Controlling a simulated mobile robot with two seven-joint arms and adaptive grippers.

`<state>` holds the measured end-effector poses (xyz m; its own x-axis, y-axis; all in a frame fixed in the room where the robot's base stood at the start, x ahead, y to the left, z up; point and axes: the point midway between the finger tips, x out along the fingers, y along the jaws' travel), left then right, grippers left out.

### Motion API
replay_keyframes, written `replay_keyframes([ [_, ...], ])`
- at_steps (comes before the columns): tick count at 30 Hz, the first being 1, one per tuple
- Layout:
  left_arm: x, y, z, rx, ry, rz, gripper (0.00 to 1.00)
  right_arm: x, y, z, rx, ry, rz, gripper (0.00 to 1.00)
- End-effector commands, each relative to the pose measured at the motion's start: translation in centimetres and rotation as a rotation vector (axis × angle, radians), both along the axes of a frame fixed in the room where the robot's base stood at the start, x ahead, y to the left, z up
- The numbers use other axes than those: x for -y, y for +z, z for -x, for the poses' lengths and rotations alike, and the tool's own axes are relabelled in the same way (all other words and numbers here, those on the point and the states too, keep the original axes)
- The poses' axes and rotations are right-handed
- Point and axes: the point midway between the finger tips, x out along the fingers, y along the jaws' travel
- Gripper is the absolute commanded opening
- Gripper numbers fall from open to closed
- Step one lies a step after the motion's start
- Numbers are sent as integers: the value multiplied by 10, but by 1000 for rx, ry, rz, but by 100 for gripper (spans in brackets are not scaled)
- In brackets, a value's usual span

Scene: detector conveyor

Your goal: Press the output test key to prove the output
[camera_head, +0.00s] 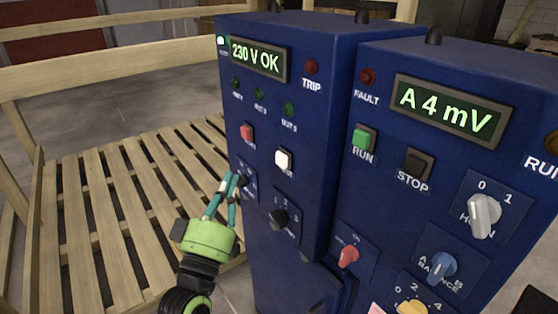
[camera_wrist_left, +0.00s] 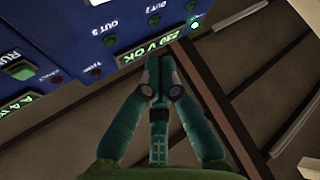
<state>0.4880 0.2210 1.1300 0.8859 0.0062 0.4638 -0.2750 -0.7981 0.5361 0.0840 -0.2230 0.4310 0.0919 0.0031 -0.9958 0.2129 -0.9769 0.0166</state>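The white square key (camera_head: 283,160) is on the left blue cabinet's front, below the green lamps; the label under it is partly legible and ends in "EST". My left gripper (camera_head: 236,181) is left of and slightly below this key, by a dark knob at the cabinet's left edge. In the left wrist view its fingertips (camera_wrist_left: 160,62) are together with nothing between them. Whether they touch the cabinet I cannot tell. The cabinet's display (camera_head: 258,60) reads "230 V OK"; it also shows upside down in the left wrist view (camera_wrist_left: 153,49). My right gripper is not in view.
A red key (camera_head: 247,132) is left of the white key, and a black selector knob (camera_head: 279,219) is below it. The right cabinet (camera_head: 390,140) has RUN and STOP keys and several knobs. A slatted wooden pallet (camera_head: 100,215) and rails are at left.

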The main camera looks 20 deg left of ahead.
Motion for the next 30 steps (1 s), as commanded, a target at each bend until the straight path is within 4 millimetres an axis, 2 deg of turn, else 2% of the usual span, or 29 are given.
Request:
replay_keyframes([
  [16, 43, 0, -55, -1, -1, 0, 0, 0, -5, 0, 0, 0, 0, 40],
  [21, 49, 0, -62, -2, -2, -2, 0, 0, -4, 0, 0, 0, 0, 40],
  [30, 50, 0, -64, -1, -1, -2, 0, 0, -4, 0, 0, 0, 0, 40],
])
